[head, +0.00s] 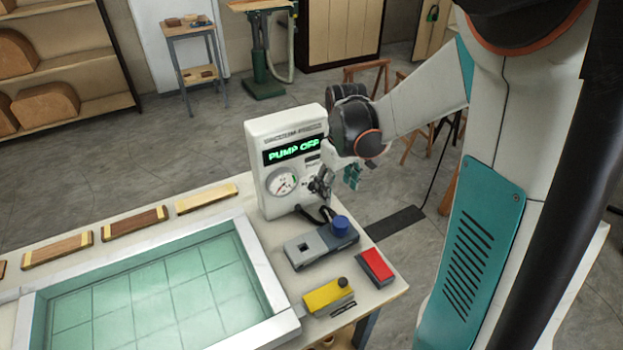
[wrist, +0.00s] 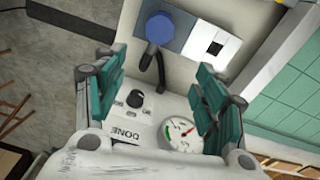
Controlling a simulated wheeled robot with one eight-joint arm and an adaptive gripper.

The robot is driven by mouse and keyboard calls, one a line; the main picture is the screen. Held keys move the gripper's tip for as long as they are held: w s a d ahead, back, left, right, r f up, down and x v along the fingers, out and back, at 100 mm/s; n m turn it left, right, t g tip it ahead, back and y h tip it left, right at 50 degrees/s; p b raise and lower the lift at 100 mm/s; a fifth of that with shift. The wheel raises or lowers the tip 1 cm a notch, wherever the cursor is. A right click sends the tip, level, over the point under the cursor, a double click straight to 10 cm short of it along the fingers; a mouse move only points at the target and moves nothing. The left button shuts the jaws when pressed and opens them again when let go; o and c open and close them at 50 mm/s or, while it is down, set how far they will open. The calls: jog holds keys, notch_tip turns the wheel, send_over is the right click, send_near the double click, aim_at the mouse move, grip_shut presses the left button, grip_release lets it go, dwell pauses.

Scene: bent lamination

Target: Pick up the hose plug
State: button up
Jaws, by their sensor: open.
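The hose plug appears to be the blue round-topped piece (head: 341,225) with a black hose; it stands on a grey block on the bench. In the wrist view the blue piece (wrist: 160,27) is at the top, its black hose curving down toward the pump unit. My gripper (head: 338,178) is open and empty beside the pump unit's front, above and apart from the plug. In the wrist view its teal fingers (wrist: 161,90) are spread wide, with the pump unit's knob and gauge showing between them. The plug's lower part is hidden.
The white pump unit (head: 284,125) reads "PUMP OFF". The grey block (head: 304,250) has a square dark opening. A red block (head: 375,266) and yellow block (head: 328,297) sit nearby. A glass-topped frame (head: 265,262) fills the bench at left, with wood strips (head: 135,222) behind.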

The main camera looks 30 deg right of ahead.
aim_at(340, 221)
jog(key=shift+g, duration=0.3)
jog(key=f, duration=0.3)
jog(key=f+b, duration=0.1)
jog(key=f, duration=0.2)
jog(key=f+b, duration=0.1)
jog(key=f, duration=0.2)
jog(key=shift+s+d+f, duration=0.15)
jog(key=shift+s+d, duration=0.2)
jog(key=shift+d, duration=0.05)
jog(key=shift+s+d+f+b, duration=0.1)
jog(key=shift+f+b, duration=0.45)
jog(key=shift+f, duration=0.75)
jog(key=shift+s+d+f+b, duration=0.1)
jog(key=shift+f+b, duration=0.45)
jog(key=shift+f, duration=0.75)
jog(key=c, duration=1.2)
